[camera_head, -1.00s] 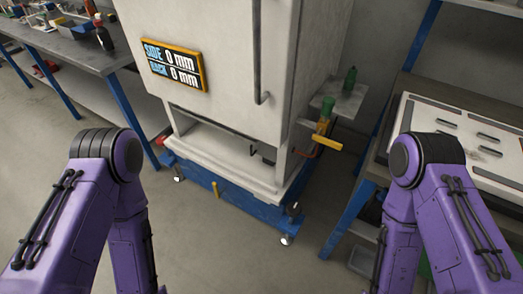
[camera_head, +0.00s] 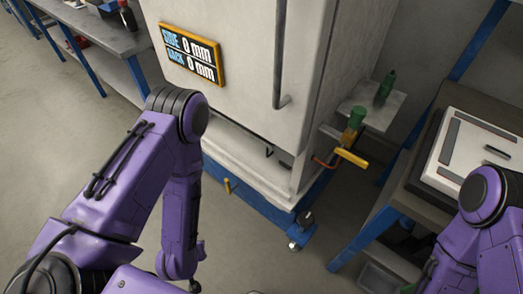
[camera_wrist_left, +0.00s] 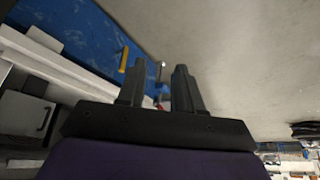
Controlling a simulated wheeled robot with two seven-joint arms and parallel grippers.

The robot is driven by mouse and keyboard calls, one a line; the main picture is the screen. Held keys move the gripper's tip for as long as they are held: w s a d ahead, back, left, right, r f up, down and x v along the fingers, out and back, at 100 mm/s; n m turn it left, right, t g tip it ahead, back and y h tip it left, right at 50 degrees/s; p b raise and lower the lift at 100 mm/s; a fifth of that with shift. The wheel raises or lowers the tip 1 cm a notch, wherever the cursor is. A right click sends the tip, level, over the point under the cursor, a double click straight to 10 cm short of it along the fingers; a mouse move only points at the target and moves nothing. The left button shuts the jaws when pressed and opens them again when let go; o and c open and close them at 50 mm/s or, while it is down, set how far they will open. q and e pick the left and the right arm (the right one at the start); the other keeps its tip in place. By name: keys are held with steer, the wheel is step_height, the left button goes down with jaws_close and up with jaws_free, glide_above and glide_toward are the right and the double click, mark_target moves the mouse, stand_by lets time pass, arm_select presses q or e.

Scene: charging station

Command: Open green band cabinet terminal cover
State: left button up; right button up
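A white cabinet (camera_head: 235,30) stands ahead in the head view, with a display reading SIDE 0 mm and BACK 0 mm (camera_head: 191,54) and a dark vertical handle (camera_head: 280,60). I see no green band on it, and cannot make out a terminal cover. My left arm hangs in front of the cabinet's lower left, its gripper not clearly visible there. In the left wrist view my left gripper (camera_wrist_left: 159,72) has its two fingers apart with nothing between them. A grey panel with a small black handle (camera_wrist_left: 45,118) shows at left there. My right gripper is out of view.
The cabinet rests on a blue base (camera_head: 268,208) with a yellow peg (camera_head: 228,186). A yellow lever (camera_head: 351,158) and a side shelf (camera_head: 373,108) stick out at its right. A workbench (camera_head: 420,190) stands right, another bench (camera_head: 115,42) left. The floor in front is open.

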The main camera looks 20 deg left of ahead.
arm_select(q)
steer(key=w+d+f+m+t+h+b, duration=0.1)
steer(key=w+d+f+t+b, duration=0.15)
steer(key=w+f+b, duration=0.35)
steer(key=w+d+r+m+t+h+b, duration=0.1)
steer(key=w+b, duration=0.4)
steer(key=w, duration=0.6)
steer(key=w+d+r+m+t+h+b, duration=0.2)
steer(key=w+d+r+m+t+b, duration=0.1)
steer(key=w, duration=0.9)
steer(key=w+d+r+m+t+h+b, duration=0.1)
steer(key=w+d+r+m+t+b, duration=0.1)
steer(key=w+t+b, duration=0.5)
steer(key=w+d+r, duration=0.1)
steer(key=w+r, duration=0.1)
steer(key=w, duration=0.3)
steer(key=shift+r+m+h, duration=0.15)
steer(key=shift+m+h, duration=0.25)
jaws_close()
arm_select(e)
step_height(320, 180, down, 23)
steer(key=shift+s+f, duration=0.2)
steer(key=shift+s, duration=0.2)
